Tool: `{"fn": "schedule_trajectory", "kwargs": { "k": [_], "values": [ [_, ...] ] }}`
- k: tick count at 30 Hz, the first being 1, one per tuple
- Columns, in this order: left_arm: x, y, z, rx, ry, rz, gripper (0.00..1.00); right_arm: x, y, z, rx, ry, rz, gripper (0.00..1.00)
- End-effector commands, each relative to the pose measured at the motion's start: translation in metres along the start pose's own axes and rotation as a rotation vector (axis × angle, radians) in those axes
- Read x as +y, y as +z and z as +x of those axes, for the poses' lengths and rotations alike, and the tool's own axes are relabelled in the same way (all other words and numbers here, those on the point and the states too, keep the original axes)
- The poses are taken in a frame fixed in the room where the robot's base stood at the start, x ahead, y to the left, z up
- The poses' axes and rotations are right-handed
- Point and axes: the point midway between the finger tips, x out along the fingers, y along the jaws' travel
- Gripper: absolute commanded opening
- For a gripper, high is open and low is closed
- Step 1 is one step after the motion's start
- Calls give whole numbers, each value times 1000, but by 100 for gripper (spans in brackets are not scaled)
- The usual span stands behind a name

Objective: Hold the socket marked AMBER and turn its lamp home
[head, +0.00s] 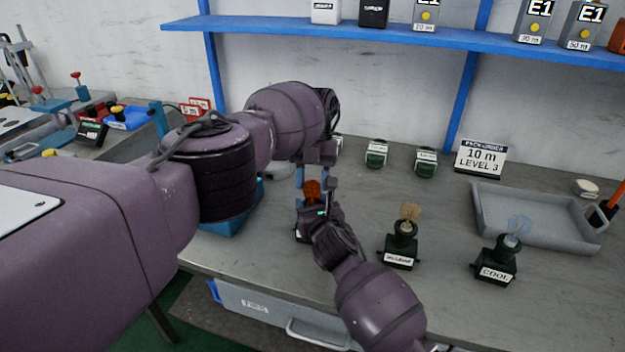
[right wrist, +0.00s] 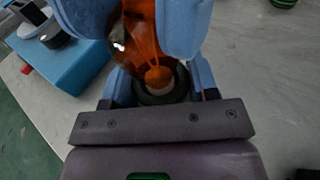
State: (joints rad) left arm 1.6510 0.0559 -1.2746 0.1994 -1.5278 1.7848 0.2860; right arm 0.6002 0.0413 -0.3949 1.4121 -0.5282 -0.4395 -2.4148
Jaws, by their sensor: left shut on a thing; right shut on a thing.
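The amber lamp (head: 312,190) is an orange glass bulb, upright in a dark socket that is mostly hidden behind my right gripper. The socket's label cannot be read. My left gripper (head: 312,182) comes down from above and is shut on the bulb; its blue fingers flank the orange glass (right wrist: 143,30) in the right wrist view. My right gripper (right wrist: 158,88) comes in low from the front and is shut on the dark socket (right wrist: 155,97), below the bulb. Whether the lamp is fully seated cannot be told.
Two dark green sockets with lamps stand to the right, a middle one (head: 400,248) and one marked COOL (head: 497,264). A grey tray (head: 540,238) and a "10 m LEVEL 3" sign (head: 481,158) are behind them. A blue box (head: 222,226) lies left. A blue shelf (head: 400,37) runs above.

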Motion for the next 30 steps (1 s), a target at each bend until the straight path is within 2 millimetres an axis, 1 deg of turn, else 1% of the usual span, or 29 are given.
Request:
{"fn": "schedule_trajectory", "kwargs": {
  "k": [1,3,11,17,25,27,30],
  "values": [
    [0,0,-5,-6,0,0,48,0,-7,-1,13,-2,0,27],
    [0,0,-4,-5,-1,0,56,0,-7,-1,13,-2,0,27],
    [0,0,-1,-2,0,-1,56,-1,-5,0,10,-2,0,27],
    [0,-1,-6,-2,-2,1,56,-1,-4,0,8,-2,0,27],
    [1,-10,-25,-3,0,0,56,-1,-3,0,5,-2,0,27],
    [0,-16,-41,-6,-1,1,56,-1,-3,0,5,-2,0,27],
    [0,-23,-58,-6,0,0,56,-1,-3,0,5,-1,0,27]
  ]
}}
